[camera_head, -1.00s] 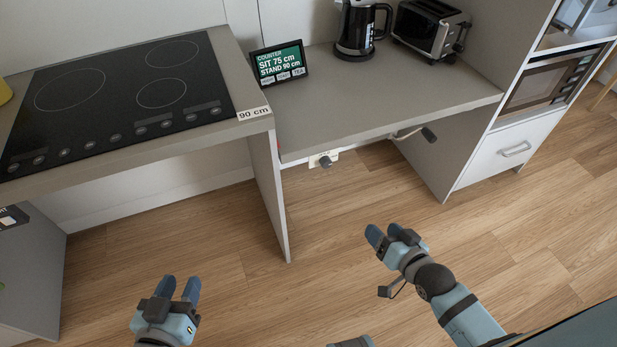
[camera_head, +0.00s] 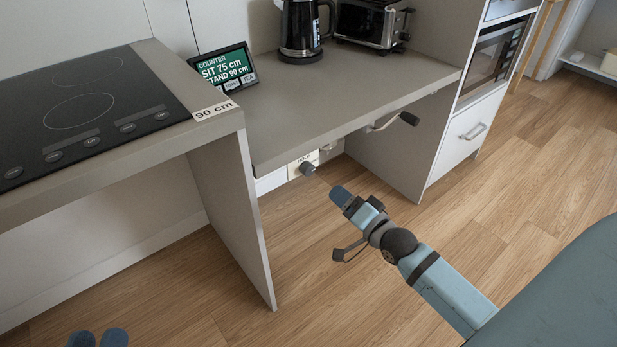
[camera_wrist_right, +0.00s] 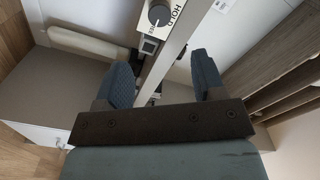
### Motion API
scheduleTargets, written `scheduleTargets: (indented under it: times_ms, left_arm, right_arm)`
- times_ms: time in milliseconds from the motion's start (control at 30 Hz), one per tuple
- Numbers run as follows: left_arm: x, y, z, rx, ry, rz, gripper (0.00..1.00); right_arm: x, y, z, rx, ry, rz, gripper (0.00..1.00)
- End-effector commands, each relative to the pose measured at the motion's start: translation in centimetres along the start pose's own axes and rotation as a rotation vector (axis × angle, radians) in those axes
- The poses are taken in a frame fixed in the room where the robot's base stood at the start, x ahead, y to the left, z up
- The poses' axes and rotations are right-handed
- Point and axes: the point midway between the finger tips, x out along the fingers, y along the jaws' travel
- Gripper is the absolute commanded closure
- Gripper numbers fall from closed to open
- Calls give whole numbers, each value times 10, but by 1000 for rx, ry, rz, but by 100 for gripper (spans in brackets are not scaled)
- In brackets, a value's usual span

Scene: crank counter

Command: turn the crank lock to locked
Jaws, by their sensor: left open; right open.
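The crank lock is a dark knob (camera_head: 307,168) on a white label plate (camera_head: 297,163) under the front edge of the lower counter. In the right wrist view the knob (camera_wrist_right: 159,14) shows beyond the fingers, next to the word HOLD; its exact setting is hard to read. The crank handle (camera_head: 408,118) sticks out under the counter further right. My right gripper (camera_head: 355,198) is in front of the counter, below and right of the knob, open and empty. My left gripper (camera_head: 98,338) shows only its fingertips at the bottom left edge, open and apart from everything.
The lower counter (camera_head: 330,95) carries a display (camera_head: 222,70), a kettle (camera_head: 299,30) and a toaster (camera_head: 368,22). The higher cooktop counter (camera_head: 160,95) with its side panel (camera_head: 235,215) stands at left. A drawer cabinet (camera_head: 470,130) stands at right. The floor in front is clear.

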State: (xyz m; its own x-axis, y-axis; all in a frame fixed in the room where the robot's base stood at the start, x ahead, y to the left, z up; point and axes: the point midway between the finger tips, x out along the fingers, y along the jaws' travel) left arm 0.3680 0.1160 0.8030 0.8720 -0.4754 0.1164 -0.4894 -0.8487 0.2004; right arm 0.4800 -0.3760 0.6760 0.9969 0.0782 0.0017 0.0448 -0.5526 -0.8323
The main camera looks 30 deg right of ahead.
Motion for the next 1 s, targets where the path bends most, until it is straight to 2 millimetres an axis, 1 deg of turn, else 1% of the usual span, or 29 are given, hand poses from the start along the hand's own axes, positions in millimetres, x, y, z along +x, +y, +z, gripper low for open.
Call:
scheduleTargets:
  times_ms: [33, 300, 500, 600, 700, 1000]
  left_arm:
    - [0, -1, 6, 0, -11, 1, 57]
    - [-1, -6, 32, -3, -95, 8, 57]
    - [-3, -8, 48, -5, -152, 13, 57]
    - [-3, -8, 53, -6, -170, 16, 57]
    - [-3, -8, 56, -6, -182, 17, 57]
    - [-4, -8, 56, -7, -188, 17, 57]
  right_arm:
    - [11, 1, 1, 0, 2, -3, 37]
    - [66, 2, 1, -1, 2, -3, 37]
    - [99, 2, 2, -1, 1, -1, 37]
    - [109, 1, 1, -2, 0, -1, 37]
    - [115, 1, 1, -2, 0, 0, 37]
    - [118, 0, 0, -1, -1, 1, 37]
